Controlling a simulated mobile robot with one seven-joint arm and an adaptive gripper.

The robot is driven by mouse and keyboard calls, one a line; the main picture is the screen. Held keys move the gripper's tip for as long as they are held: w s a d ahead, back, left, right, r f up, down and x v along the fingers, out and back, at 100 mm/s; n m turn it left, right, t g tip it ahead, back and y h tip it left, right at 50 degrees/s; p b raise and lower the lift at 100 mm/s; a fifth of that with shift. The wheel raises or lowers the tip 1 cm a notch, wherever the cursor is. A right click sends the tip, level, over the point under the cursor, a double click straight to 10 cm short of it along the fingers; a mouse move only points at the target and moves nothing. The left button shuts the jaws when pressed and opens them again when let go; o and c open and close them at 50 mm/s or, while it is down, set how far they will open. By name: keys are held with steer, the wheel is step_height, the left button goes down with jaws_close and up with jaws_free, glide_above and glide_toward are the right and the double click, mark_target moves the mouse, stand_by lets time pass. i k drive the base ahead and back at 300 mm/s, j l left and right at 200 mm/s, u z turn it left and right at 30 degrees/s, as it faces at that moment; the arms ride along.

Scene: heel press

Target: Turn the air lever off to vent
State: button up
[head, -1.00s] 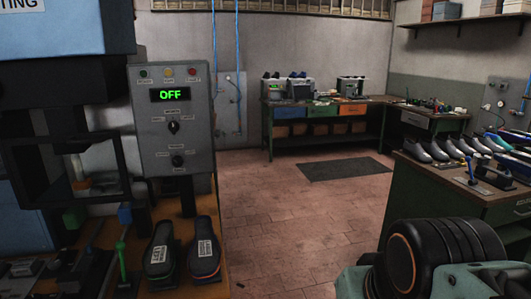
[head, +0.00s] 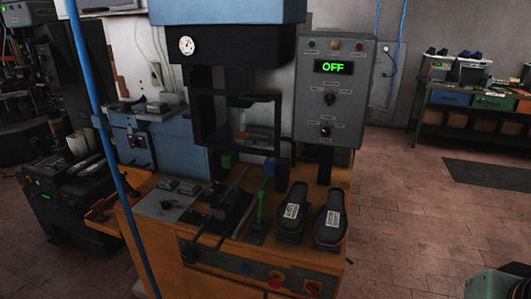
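The blue heel press (head: 228,12) stands on an orange bench, with a round gauge (head: 186,45) on its front. Its grey control panel (head: 335,92) has a green display reading OFF and two dark knobs. A lever with an upright green handle (head: 260,207) stands on the bench, left of two dark shoe soles. A blue handle (head: 269,168) shows behind it. I cannot tell which control is the air lever; its label is not readable. My gripper is not in view; only a piece of my arm shows at the lower right corner.
Two labelled dark soles (head: 292,212) stand at the bench's right side. Red buttons (head: 276,279) sit on its front. A blue hose (head: 108,150) crosses the left foreground. A green workbench (head: 470,110) stands at the back right. The tiled floor (head: 400,210) right of the press is clear.

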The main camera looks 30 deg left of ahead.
mark_target(124, 177)
steer(key=u, duration=2.15)
steer(key=i+j+u, duration=0.25)
steer(key=i, duration=0.65)
steer(key=i+u, duration=0.25)
steer(key=i, duration=0.65)
steer(key=j+u, duration=0.15)
steer(key=j, duration=0.2)
steer(key=l+z, duration=0.15)
steer(key=l, duration=0.15)
